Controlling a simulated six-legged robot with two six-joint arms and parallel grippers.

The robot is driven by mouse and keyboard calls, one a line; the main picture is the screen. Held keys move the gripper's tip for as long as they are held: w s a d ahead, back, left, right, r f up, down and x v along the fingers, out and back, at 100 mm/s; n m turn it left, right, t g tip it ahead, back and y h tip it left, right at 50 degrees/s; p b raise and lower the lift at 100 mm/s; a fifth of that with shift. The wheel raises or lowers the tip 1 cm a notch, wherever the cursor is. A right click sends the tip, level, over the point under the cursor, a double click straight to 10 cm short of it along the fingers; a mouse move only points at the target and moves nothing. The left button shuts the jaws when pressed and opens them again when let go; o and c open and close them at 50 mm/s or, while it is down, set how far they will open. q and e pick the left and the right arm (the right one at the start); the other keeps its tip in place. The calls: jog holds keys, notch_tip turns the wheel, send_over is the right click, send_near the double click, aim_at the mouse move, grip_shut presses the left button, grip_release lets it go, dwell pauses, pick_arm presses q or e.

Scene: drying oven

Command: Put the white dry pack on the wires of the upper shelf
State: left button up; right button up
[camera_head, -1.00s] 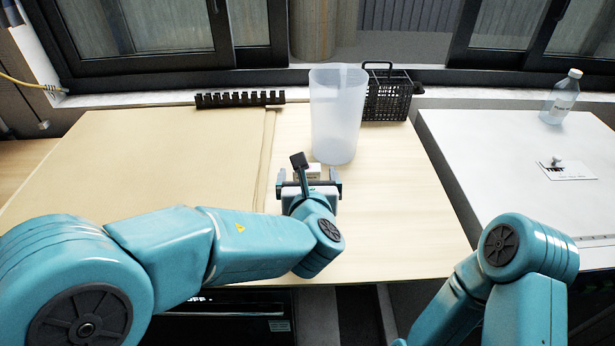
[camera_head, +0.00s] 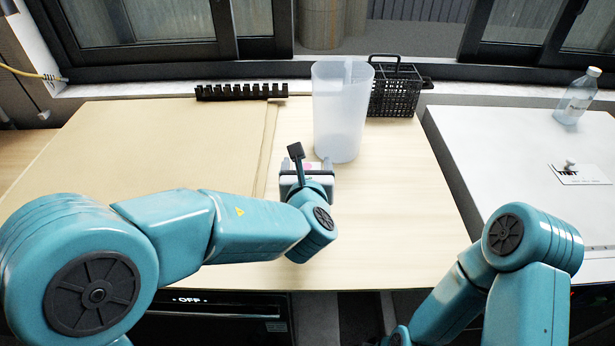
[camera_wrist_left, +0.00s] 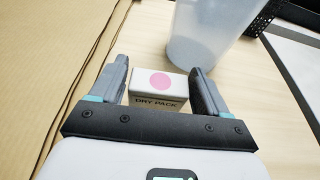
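The white dry pack (camera_wrist_left: 158,88) is a small box with a pink dot on top and "DRY PACK" on its side. It rests on the wooden bench top, and part of it shows in the head view (camera_head: 308,166). My left gripper (camera_head: 307,165) is at the pack, with one finger on each side of it. In the left wrist view the fingers (camera_wrist_left: 160,82) stand apart around the pack, with little or no gap; contact is not clear. Below the bench is a dark front with an "OFF" display (camera_head: 190,300). No wire shelf is visible. My right gripper is not in view.
A translucent beaker (camera_head: 340,115) stands just behind the pack. A black wire basket (camera_head: 395,95) and a black rack (camera_head: 240,93) are at the back. A clear bottle (camera_head: 577,98) and a card (camera_head: 582,175) are on the white right-hand table.

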aim_at(307, 167)
pick_arm(q)
jog(key=c, duration=0.5)
jog(key=shift+f, duration=0.1)
jog(key=shift+c, duration=1.1)
notch_tip(307, 167, up, 20)
jog(key=p, duration=0.4)
